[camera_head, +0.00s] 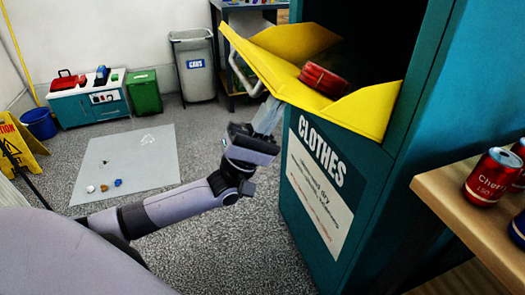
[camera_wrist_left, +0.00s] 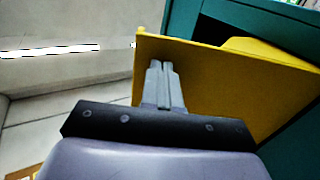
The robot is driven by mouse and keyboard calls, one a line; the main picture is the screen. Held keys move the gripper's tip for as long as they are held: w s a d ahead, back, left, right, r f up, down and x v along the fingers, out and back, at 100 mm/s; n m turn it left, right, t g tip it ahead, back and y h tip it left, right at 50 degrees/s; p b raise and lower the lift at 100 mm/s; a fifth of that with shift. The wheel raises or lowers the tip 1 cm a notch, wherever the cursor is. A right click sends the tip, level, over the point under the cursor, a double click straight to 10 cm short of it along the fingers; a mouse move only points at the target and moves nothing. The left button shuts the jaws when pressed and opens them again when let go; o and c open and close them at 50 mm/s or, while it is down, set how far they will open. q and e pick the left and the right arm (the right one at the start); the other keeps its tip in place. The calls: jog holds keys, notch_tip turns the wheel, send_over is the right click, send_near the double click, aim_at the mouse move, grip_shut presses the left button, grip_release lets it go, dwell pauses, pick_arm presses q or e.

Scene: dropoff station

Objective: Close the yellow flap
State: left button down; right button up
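The yellow flap (camera_head: 270,72) of the teal clothes bin (camera_head: 300,220) hangs open, tilted outward, with its side panels showing. A red rolled item (camera_head: 323,80) lies on it near the dark opening. My left gripper (camera_head: 268,114) is below the flap's outer face, fingers pointing up toward it. In the left wrist view the two fingers of the gripper (camera_wrist_left: 160,68) are close together with nothing between them, in front of the flap's outer face (camera_wrist_left: 215,85). I cannot tell whether they touch it. My right gripper is not in view.
A wooden shelf (camera_head: 445,190) with red cans (camera_head: 492,178) stands at the right. A grey cans bin (camera_head: 194,65) stands behind. Floor before the bin is clear.

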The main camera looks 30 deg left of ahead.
pick_arm(q)
jog(key=shift+g+y, duration=0.7)
jog(key=shift+g, duration=0.1)
jog(key=r+p, duration=0.1)
jog(key=w+d+r+p, duration=0.1)
jog(key=r+p, duration=0.3)
jog(key=shift+w+d+r, duration=0.1)
jog(key=shift+w+d, duration=0.05)
jog(key=shift+w, duration=0.2)
jog(key=w+d+r+g+y+p, duration=0.3)
jog(key=w+d+r+p, duration=0.7)
jog(key=w, duration=0.4)
jog(key=shift+d+r+g, duration=0.5)
jog(key=shift+d+r, duration=0.1)
jog(key=shift+d, duration=0.5)
jog(key=shift+r, duration=0.3)
